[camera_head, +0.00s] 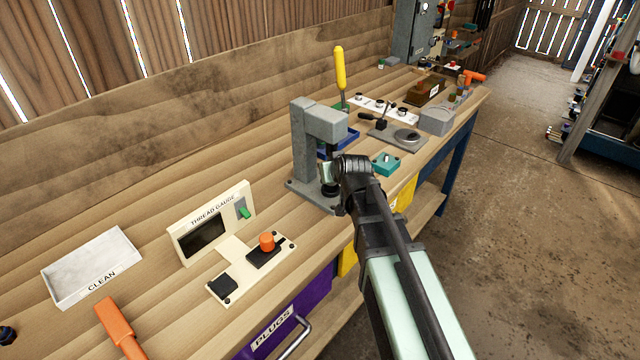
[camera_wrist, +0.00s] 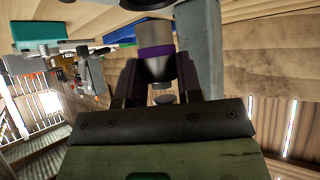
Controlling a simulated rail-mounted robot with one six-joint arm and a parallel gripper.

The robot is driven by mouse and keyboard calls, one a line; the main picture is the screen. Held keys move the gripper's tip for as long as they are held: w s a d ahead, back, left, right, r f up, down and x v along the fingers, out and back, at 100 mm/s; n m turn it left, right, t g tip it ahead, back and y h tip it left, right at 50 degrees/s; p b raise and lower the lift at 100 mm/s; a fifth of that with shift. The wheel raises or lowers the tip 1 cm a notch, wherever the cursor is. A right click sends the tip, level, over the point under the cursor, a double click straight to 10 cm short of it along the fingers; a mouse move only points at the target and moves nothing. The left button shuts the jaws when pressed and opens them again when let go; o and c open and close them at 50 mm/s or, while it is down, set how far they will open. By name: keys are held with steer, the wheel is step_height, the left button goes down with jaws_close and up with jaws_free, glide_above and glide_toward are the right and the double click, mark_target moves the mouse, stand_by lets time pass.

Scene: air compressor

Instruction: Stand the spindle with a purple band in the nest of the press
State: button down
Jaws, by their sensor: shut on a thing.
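The grey press (camera_head: 318,125) stands on the bench with its base plate (camera_head: 303,190) towards the front. A round black part (camera_head: 329,189), likely the nest, sits on that base. My gripper (camera_head: 330,172) is in the press opening, partly hidden by my own wrist. In the wrist view my gripper (camera_wrist: 158,84) is shut on the spindle, a grey cylinder with a purple band (camera_wrist: 156,51). The press column (camera_wrist: 199,45) is close beside the spindle. The spindle's far end is close to a dark round part at the top edge; I cannot tell whether they touch.
A teal block (camera_head: 386,163) stands just right of the press. A blue tray and a yellow-handled tool (camera_head: 340,68) are behind it. The thread gauge (camera_head: 212,222) and a white CLEAN tray (camera_head: 92,267) are on the left. Bare bench lies between gauge and press.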

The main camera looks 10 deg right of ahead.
steer(key=shift+w+a, duration=0.15)
steer(key=shift+w, duration=0.05)
step_height(320, 180, down, 3)
steer(key=b, duration=0.3)
steer(key=shift+s+f, duration=0.1)
steer(key=shift+f, duration=0.05)
steer(key=c, duration=0.8)
jaws_free()
